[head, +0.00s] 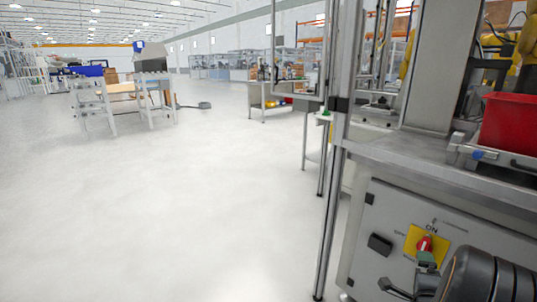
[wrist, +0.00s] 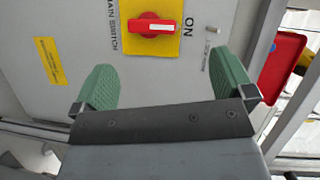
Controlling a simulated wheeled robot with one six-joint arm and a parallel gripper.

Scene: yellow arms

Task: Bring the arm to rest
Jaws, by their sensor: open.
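My gripper (wrist: 168,88) shows in the wrist view with its two green fingers spread wide and nothing between them. In the head view my gripper (head: 427,260) is at the lower right, partly hidden by a dark rounded arm link. In front of the fingers is a grey cabinet panel (wrist: 65,20) with a red rotary switch (wrist: 152,26) on a yellow plate. The switch also shows in the head view (head: 425,244), just above my gripper. The fingers appear apart from the switch, though the exact gap is hard to judge.
A metal worktop (head: 440,165) with a red bin (head: 508,124) stands above the panel. A metal post (head: 331,220) rises at the cabinet's left edge. The floor (head: 150,210) at left is clear.

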